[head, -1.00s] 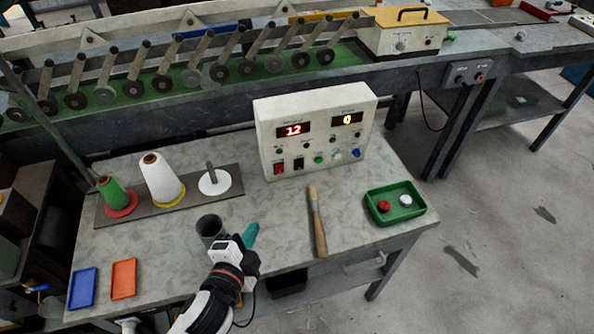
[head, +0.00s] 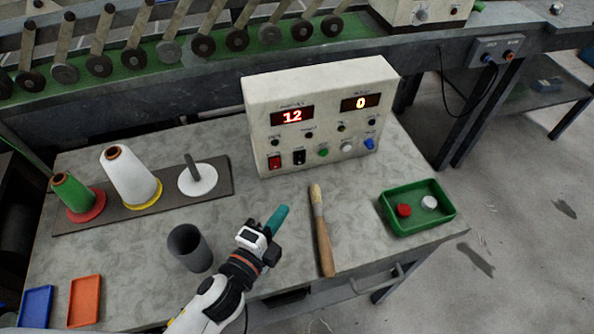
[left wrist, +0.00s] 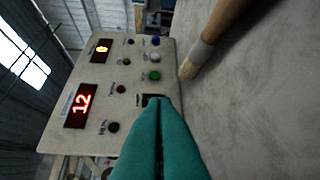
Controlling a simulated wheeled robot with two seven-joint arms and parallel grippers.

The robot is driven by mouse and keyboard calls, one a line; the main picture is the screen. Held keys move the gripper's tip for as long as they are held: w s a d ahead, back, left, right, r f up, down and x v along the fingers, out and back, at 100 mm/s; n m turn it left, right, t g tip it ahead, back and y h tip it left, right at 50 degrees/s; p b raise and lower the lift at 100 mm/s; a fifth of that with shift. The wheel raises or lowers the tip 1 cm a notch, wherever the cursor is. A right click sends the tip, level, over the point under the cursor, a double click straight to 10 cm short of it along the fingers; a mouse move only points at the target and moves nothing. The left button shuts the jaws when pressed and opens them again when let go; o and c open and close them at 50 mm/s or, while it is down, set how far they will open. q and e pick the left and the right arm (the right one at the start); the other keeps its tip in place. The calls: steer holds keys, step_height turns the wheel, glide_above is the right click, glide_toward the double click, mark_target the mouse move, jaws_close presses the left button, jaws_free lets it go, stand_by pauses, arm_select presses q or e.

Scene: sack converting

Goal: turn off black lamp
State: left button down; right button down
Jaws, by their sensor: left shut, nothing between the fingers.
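A beige control box (head: 262,125) stands at the back of the table, with red display 12 and yellow display 0. No separate black lamp can be made out. My left gripper (head: 280,214), with teal fingers, is shut and empty, in front of and below the box, apart from it. In the left wrist view the shut fingertips (left wrist: 158,103) cover part of the black switch. My right gripper is out of view.
A wooden-handled brush (head: 323,235) lies right of my left gripper. A dark cup (head: 188,248) stands left of it. A green tray (head: 445,222) with red and white pieces is at the right. Thread cones (head: 128,178) stand at the left.

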arm_select(q)
steer(key=shift+s+r, duration=0.15)
steer(key=shift+s, duration=0.1)
steer(key=p, duration=0.2)
glide_toward(304, 162)
steer(key=d, duration=0.2)
steer(key=w+d, duration=0.1)
steer(key=d, duration=0.1)
steer(key=shift+w+r, duration=0.1)
steer(key=shift+r, duration=0.15)
steer(key=w, duration=0.3)
steer(key=shift+w+a+f, duration=0.15)
steer(key=shift+a+f, duration=0.15)
steer(key=shift+a, duration=0.05)
steer(key=shift+w+a+f, duration=0.1)
steer(key=shift+w+a, duration=0.05)
steer(key=shift+w, duration=0.3)
steer(key=shift+w+f+b, duration=0.1)
steer(key=shift+f+b, duration=0.15)
steer(key=shift+b, duration=0.35)
steer(key=shift+r, duration=0.15)
